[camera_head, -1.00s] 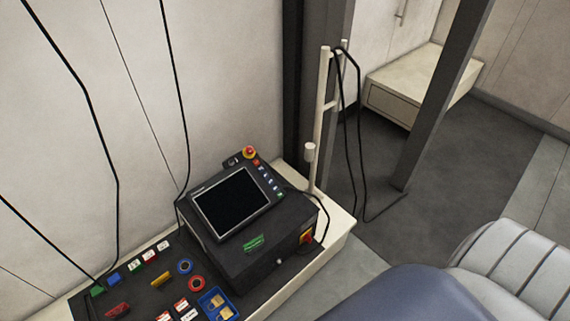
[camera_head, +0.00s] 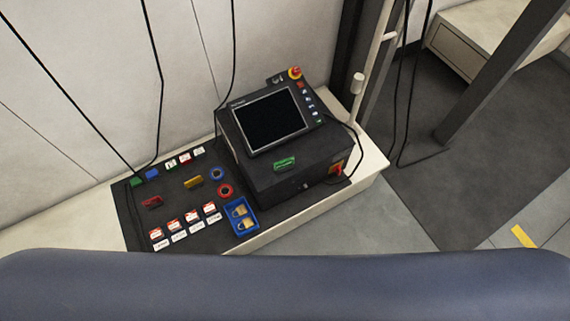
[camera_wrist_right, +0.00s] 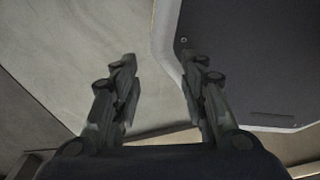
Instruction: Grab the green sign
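A small green sign (camera_head: 285,163) with faint light lettering sits on top of a dark control box (camera_head: 262,183), in front of its screen. Another green piece (camera_head: 137,181) lies at the left end of the dark mat, beside a blue one. Neither gripper shows in the head view. In the right wrist view my right gripper (camera_wrist_right: 159,60) has its two fingers spread well apart with nothing between them. The green sign is not seen in that view. My left gripper is not in view.
On the dark mat (camera_head: 130,222) are several tags, red and blue rings, a yellow piece and a blue tray (camera_head: 254,229) with padlocks. Black cables hang at left and right. A pale post (camera_head: 372,60) stands right of the box.

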